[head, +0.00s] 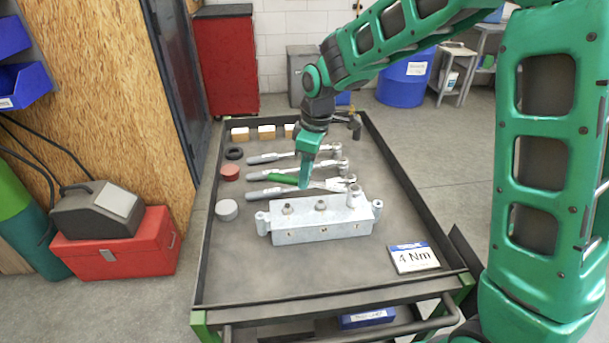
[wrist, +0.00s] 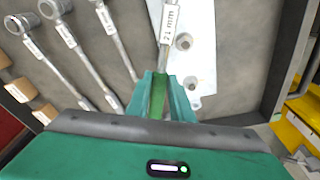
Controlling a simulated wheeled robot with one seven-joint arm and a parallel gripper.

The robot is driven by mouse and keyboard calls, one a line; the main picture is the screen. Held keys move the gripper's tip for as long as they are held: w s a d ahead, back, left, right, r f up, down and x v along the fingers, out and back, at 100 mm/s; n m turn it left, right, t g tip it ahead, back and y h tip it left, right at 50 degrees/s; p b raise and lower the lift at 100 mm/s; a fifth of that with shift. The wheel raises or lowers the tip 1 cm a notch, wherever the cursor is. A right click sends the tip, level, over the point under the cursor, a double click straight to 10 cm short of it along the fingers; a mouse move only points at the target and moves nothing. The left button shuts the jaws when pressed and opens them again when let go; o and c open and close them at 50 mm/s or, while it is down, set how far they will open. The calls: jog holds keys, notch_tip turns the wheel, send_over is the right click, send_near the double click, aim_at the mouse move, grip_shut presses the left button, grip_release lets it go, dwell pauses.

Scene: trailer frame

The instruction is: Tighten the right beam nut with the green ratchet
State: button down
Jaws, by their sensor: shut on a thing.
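The grey metal beam (head: 320,228) lies on the cart, with nuts along its top. The right beam nut (head: 353,195) stands at its right end, close to a raised post. My gripper (head: 304,184) points down just behind the beam's left half and is shut on the green ratchet (head: 284,179). In the wrist view the jaws (wrist: 158,82) close around its green handle (wrist: 157,98). Its shaft bears a 21 mm tag and passes alongside or over the beam (wrist: 200,58); its head is out of that view. Two nuts show there, one a middle nut (wrist: 184,41).
Three other ratchets (head: 290,155) lie behind the beam. Round pieces (head: 227,209) sit along the cart's left side and wooden blocks (head: 266,132) at the back. A 4 Nm card (head: 413,257) lies front right. The cart's front surface (head: 300,277) is clear; a raised rim surrounds it.

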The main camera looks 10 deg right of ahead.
jog(key=shift+w+d, duration=0.1)
jog(key=shift+w, duration=0.1)
jog(key=shift+w+d+m, duration=0.45)
jog(key=shift+w+m, duration=0.35)
jog(key=shift+m, duration=0.2)
jog(key=shift+s+a+n, duration=0.25)
jog(key=shift+s+n, duration=0.35)
jog(key=shift+s+a+n, duration=0.3)
jog(key=shift+s+n, duration=0.3)
jog(key=shift+s+a+n, duration=0.25)
jog(key=shift+s+n, duration=0.35)
jog(key=shift+s+a+n+g, duration=0.2)
jog(key=shift+s+n+g, duration=0.1)
jog(key=shift+s+n, duration=1.05)
jog(key=shift+s+d+n, duration=0.15)
jog(key=shift+s+n, duration=1.3)
jog(key=shift+s, duration=0.35)
jog(key=s+n, duration=0.1)
jog(key=s+d+n, duration=0.1)
jog(key=s+n, duration=0.1)
jog(key=shift+s+d+g, duration=0.15)
jog(key=shift+s+g, duration=0.05)
jog(key=shift+g, duration=0.2)
